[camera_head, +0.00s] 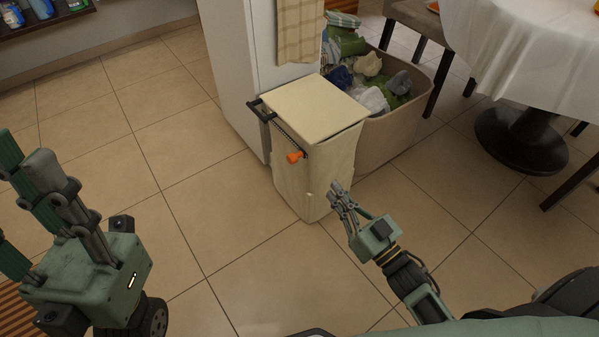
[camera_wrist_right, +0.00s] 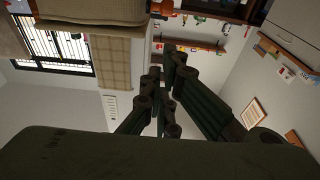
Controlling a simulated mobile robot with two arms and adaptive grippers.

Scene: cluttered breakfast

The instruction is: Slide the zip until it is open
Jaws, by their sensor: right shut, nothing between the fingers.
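The zip is a dark straight track (camera_head: 282,128) along the upper edge of a cream, box-shaped bin (camera_head: 325,165). Its orange pull (camera_head: 294,157) sits at the track's near, right-hand end. An orange piece, probably the pull (camera_wrist_right: 162,7), shows at the top edge of the wrist view. My right gripper (camera_head: 337,188) is shut and empty, to the right of and below the pull in the head view, apart from it. My left gripper (camera_head: 12,205) is at the left edge with its fingers apart, far from the bin; part of it is cut off.
A beige container (camera_head: 392,138) full of crumpled items stands behind the bin. A white cabinet (camera_head: 232,75) is behind it on the left. A table with a white cloth (camera_head: 535,55) and a dark round base (camera_head: 520,140) is at right. Tiled floor in front is clear.

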